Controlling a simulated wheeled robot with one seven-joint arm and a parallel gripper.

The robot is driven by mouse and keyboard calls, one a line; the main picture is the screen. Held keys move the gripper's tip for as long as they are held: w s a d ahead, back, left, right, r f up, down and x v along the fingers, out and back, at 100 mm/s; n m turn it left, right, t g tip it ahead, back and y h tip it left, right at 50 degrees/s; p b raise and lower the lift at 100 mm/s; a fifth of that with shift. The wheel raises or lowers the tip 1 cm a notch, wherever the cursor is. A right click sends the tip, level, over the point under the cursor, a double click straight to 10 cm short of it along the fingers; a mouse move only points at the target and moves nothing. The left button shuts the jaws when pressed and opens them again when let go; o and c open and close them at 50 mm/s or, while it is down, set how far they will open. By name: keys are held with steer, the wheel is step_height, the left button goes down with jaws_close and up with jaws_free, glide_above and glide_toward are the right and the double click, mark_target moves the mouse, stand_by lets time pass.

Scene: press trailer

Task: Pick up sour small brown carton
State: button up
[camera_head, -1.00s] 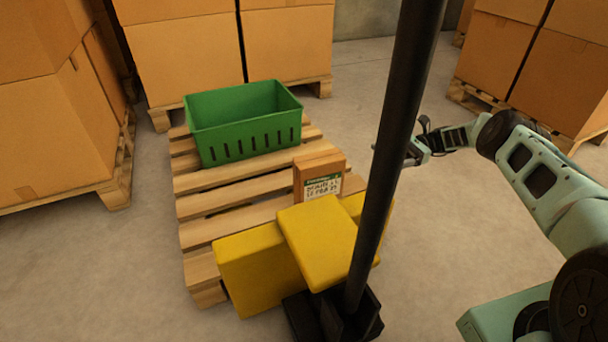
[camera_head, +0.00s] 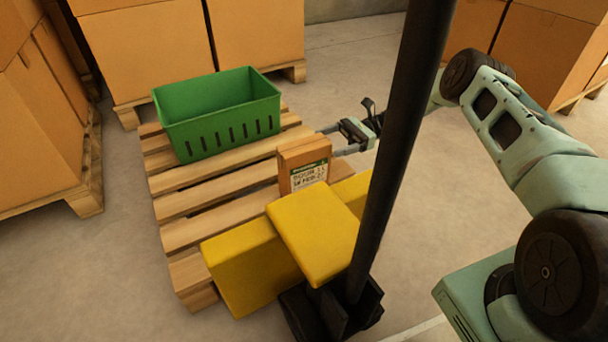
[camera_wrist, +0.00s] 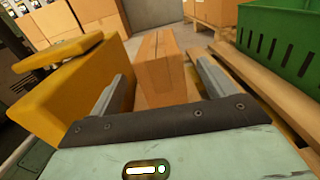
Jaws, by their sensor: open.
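The small brown carton (camera_head: 304,166) stands upright on the wooden pallet, just behind the yellow blocks. Its front bears a white label with a green band; the lettering is too blurred to read surely. In the wrist view the carton (camera_wrist: 161,68) is ahead, between the lines of my two fingers. My gripper (camera_head: 331,141) is to the right of the carton in the head view, with its fingers pointing left at it. It is open and empty, and the carton appears to be beyond the fingertips.
The wooden pallet (camera_head: 184,235) bears a green crate (camera_head: 220,128) at its far end. Yellow blocks (camera_head: 315,232) sit close in front of the carton and show at left in the wrist view (camera_wrist: 62,95). A dark post (camera_head: 398,135) stands at right. Large boxes (camera_head: 150,50) stand behind.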

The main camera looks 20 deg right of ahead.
mark_target(309, 147)
steer(key=shift+s+a+b, duration=0.15)
steer(key=shift+a+b, duration=0.2)
steer(key=shift+a, duration=0.85)
steer(key=a+b, duration=0.2)
steer(key=a, duration=0.1)
steer(key=a+b, duration=0.1)
steer(key=shift+s+a+b, duration=0.25)
steer(key=shift+s+b, duration=0.05)
steer(key=shift+s, duration=0.05)
steer(key=shift+a+r, duration=0.15)
steer(key=shift+a, duration=0.15)
steer(key=shift+c, duration=0.3)
jaws_close()
steer(key=shift+r, duration=0.15)
